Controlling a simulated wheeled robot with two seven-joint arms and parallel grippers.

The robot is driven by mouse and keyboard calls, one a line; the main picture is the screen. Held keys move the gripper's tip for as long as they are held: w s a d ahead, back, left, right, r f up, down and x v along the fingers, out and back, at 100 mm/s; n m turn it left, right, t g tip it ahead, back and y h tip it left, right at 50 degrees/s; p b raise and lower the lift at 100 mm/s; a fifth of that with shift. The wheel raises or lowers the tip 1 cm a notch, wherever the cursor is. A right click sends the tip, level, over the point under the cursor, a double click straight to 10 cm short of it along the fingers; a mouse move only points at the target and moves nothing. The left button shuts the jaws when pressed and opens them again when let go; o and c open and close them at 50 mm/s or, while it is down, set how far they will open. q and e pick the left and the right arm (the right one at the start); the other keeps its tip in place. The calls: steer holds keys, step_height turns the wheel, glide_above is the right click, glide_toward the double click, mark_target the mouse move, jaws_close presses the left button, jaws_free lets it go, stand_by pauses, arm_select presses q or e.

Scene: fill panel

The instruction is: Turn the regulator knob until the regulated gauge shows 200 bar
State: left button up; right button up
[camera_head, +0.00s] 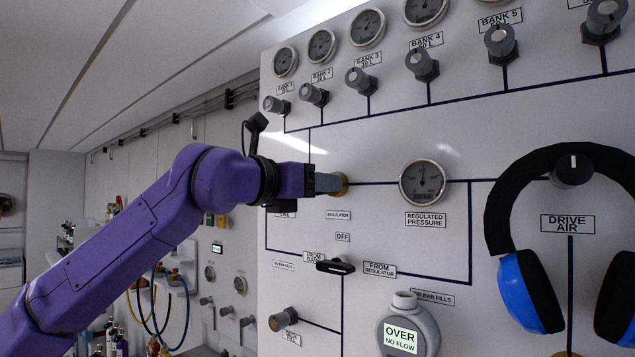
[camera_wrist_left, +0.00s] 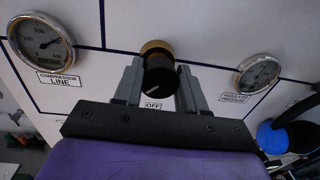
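The regulator knob (camera_wrist_left: 158,75) is black with a pale pointer line and a brass collar. The collar (camera_head: 343,184) shows in the head view above the REGULATOR label. My left gripper (camera_head: 325,183) is at the knob, with one finger on each side in the left wrist view (camera_wrist_left: 159,80). The fingers look closed against the knob's sides. The regulated gauge (camera_head: 423,183) is a round dark dial in a bright rim, to the right of the knob; it also shows in the left wrist view (camera_wrist_left: 258,73). Its needle points roughly upward, but its numbers are too small to read. My right gripper is out of view.
Blue and black headphones (camera_head: 527,290) hang at the right around the DRIVE AIR knob (camera_head: 572,171). A black lever (camera_head: 335,266) and a grey flow device (camera_head: 406,325) reading "OVER NO FLOW" are below. Several bank gauges and knobs line the top. A compressor line gauge (camera_wrist_left: 40,40) is left.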

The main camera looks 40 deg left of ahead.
arm_select(q)
steer(key=c, duration=0.4)
steer(key=shift+o, duration=0.2)
steer(key=shift+f+n+b, duration=0.3)
steer(key=shift+n+b, duration=0.4)
steer(key=shift+b, duration=0.5)
steer(key=shift+r+n, duration=0.1)
steer(key=shift+n, duration=0.2)
steer(key=shift+r, duration=0.2)
steer(key=o, duration=1)
steer(key=s+b, duration=0.1)
steer(key=s, duration=0.2)
steer(key=s+a+b, duration=0.1)
steer(key=s+b, duration=0.1)
steer(key=s, duration=0.2)
steer(key=s+b, duration=0.2)
steer(key=s, duration=0.1)
steer(key=shift+s+a+f, duration=0.1)
steer(key=shift+s+a, duration=0.05)
steer(key=shift+a, duration=0.1)
